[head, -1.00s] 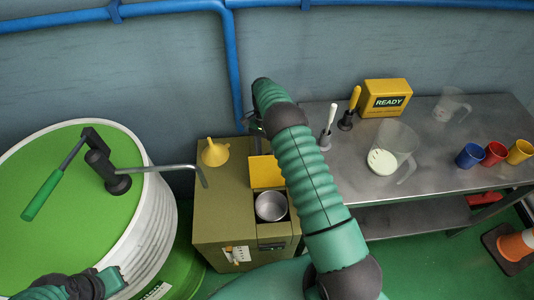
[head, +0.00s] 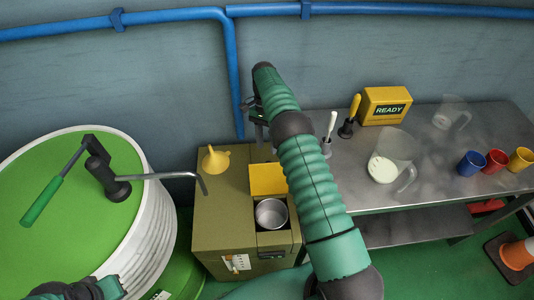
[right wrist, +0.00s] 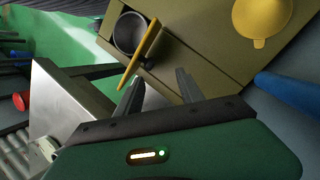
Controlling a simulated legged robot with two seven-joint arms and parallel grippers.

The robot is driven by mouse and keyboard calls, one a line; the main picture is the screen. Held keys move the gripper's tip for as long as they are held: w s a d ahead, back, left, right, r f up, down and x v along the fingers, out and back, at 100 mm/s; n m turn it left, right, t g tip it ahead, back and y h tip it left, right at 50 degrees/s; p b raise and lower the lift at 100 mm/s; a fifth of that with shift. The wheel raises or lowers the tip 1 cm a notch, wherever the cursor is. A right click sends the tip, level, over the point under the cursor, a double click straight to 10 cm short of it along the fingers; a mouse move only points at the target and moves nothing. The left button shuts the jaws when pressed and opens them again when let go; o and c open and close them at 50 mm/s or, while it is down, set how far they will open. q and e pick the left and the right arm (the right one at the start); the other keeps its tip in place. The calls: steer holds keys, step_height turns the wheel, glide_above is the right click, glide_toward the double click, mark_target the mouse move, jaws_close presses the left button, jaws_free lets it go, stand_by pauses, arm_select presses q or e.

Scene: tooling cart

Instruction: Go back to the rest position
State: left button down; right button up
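My right arm reaches up the middle of the head view, bent at its far end near the wall. Its gripper is small and partly hidden there, above the back of the olive cabinet (head: 215,215). In the right wrist view the right gripper (right wrist: 159,76) has its two dark fingers apart with nothing held between them. The yellow flap (right wrist: 140,55) and metal pot (right wrist: 130,33) of the cabinet show beyond the fingers. Part of my left arm shows at the lower left of the head view; its gripper fingers do not show.
A green-topped drum (head: 65,215) with a crank (head: 100,172) stands at left. A yellow funnel (head: 216,159) sits on the cabinet. The metal table (head: 440,165) at right bears a clear jug (head: 393,160), a READY box (head: 386,106) and blue, red and yellow cups. A cone (head: 517,254) stands on the floor.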

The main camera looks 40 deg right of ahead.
steer(key=shift+r, duration=0.2)
stand_by(0.3)
steer(key=s+a+r+n+t+h+p, duration=0.2)
steer(key=s+a+r+n+t+p, duration=0.15)
steer(key=a+r+n, duration=0.4)
steer(key=s+a+r+n+t+p, duration=0.1)
steer(key=s+a+n, duration=0.3)
steer(key=s, duration=0.4)
steer(key=s+a+r+n+t+p, duration=0.1)
steer(key=s+a+r+n+t, duration=0.1)
steer(key=s+a, duration=0.5)
steer(key=shift+s+r+n, duration=0.5)
steer(key=shift+r+n, duration=0.35)
steer(key=shift+r, duration=0.05)
